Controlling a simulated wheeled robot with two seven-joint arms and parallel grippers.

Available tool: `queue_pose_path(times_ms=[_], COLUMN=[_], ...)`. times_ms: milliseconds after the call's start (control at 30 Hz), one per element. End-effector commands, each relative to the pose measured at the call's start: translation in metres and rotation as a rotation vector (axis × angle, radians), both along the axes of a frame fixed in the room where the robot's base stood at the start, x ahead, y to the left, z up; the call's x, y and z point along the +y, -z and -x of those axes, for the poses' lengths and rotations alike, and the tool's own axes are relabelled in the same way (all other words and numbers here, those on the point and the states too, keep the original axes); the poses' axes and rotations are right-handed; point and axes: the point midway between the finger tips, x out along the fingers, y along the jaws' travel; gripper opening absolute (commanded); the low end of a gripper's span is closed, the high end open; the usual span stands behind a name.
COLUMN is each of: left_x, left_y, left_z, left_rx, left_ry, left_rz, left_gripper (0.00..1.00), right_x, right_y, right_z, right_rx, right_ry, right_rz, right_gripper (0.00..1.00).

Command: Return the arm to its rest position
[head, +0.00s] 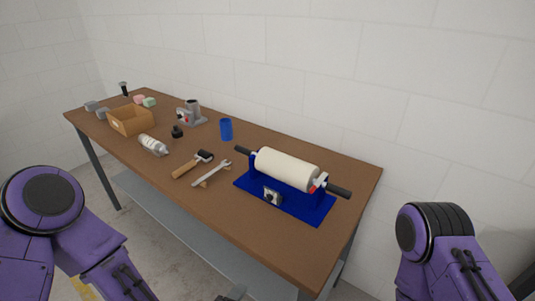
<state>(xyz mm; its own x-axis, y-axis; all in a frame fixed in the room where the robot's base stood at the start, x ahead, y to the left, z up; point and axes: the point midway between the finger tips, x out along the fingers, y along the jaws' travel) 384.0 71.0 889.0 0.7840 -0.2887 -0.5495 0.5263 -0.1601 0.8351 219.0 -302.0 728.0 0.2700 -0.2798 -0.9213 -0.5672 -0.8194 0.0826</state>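My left arm comes in at the lower left, with its purple links beside the near side of the brown workbench (225,215). A small dark grey piece shows at the bottom edge, right of that arm. It may be the tip of my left gripper (233,292), but too little shows to tell whether it is open or shut. My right arm stands at the lower right, off the bench's right end. Its gripper is out of view. No part of either arm that I see touches anything on the bench.
A cream roller (287,168) sits on a blue base (310,210) at the bench's right. A wrench (211,174), hand roller (193,164), bottle (153,145), blue cup (226,129), grey device (191,114) and open box (131,119) lie leftward. A wall stands behind.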

Motion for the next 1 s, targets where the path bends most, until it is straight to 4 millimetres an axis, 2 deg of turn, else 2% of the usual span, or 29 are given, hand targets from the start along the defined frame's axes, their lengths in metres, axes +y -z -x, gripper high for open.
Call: queue_pose_path(times_ms=[33, 167, 267, 333, 400, 533, 600, 667, 1000], left_x=[0.011, 0.047, 0.091, 0.130, 0.169, 0.221, 0.232, 0.232, 0.232], left_y=[0.020, 0.071, 0.119, 0.151, 0.174, 0.194, 0.200, 0.202, 0.202], left_z=[0.007, 0.032, 0.063, 0.091, 0.117, 0.150, 0.160, 0.165, 0.165], left_rx=[0.030, 0.133, 0.257, 0.364, 0.465, 0.581, 0.605, 0.614, 0.614], left_ry=[0.030, 0.133, 0.235, 0.309, 0.359, 0.376, 0.389, 0.399, 0.399], left_rz=[-0.083, -0.327, -0.542, -0.694, -0.816, -0.942, -0.969, -0.968, -0.968], left_gripper=[0.50, 0.50, 0.50, 0.50, 0.50, 0.50, 0.50, 0.50, 0.50], right_x=[0.000, 0.000, 0.000, 0.000, 0.000, 0.000, 0.000, 0.000, 0.000], right_y=[0.003, 0.010, 0.018, 0.024, 0.030, 0.039, 0.041, 0.042, 0.042], right_z=[0.000, 0.000, 0.000, 0.000, 0.000, 0.000, 0.000, 0.000, 0.000], right_rx=[0.000, 0.001, 0.001, 0.001, 0.001, 0.001, 0.001, 0.001, 0.001], right_ry=[0.000, 0.000, 0.000, 0.000, 0.000, 0.000, 0.000, 0.000, 0.000], right_rz=[0.000, -0.001, -0.001, -0.001, -0.001, -0.001, -0.001, -0.001, -0.001], right_gripper=[0.00, 0.00, 0.00, 0.00, 0.00, 0.00, 0.00, 0.00, 0.00])
